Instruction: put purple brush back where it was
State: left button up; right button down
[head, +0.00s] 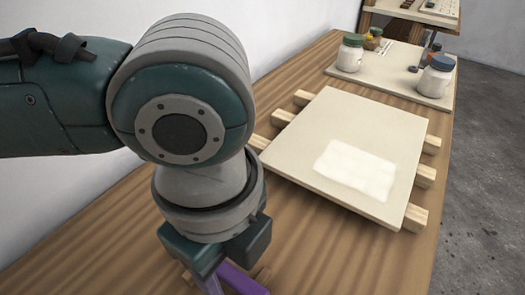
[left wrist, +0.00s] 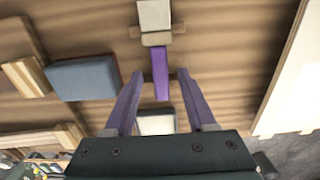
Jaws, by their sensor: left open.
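The purple brush (head: 240,281) is at the bottom edge of the head view, partly cut off and partly behind my left gripper (head: 228,277). In the left wrist view its purple handle (left wrist: 160,72) runs lengthwise over the brown wooden table, with a pale head (left wrist: 155,15) at the top. Small wooden pieces show beside it, like a rest. My left gripper (left wrist: 160,103) is open, with one finger on each side of the handle's line. I see no clear contact between fingers and handle. My right gripper is not in view.
A pale board (head: 345,130) with a white patch (head: 355,172) rests on wooden strips to the right. Jars (head: 349,53) stand on a farther board. In the left wrist view a blue-grey block (left wrist: 82,79) and a wooden block (left wrist: 25,77) lie left of the brush.

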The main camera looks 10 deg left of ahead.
aim_at(233, 274)
pick_arm(q)
notch_tip(233, 274, up, 11)
jog(key=p, duration=0.2)
jog(key=s+d+n+h, duration=0.2)
jog(key=d+n+h, duration=0.1)
jog(key=d, duration=0.2)
jog(key=s+a+f+n+t+y, duration=0.1)
jog(key=s+a+f+n+t, duration=0.15)
jog(key=a+n, duration=0.6)
jog(key=s+a+f+n+t+y, duration=0.1)
jog(key=s+a+f+n+y, duration=0.2)
jog(key=a+n, duration=0.5)
notch_tip(233, 274, up, 45)
jog(key=d+h+p, duration=0.1)
jog(key=p, duration=4.4)
jog(key=shift+s+r, duration=0.2)
jog(key=shift+n, duration=0.25)
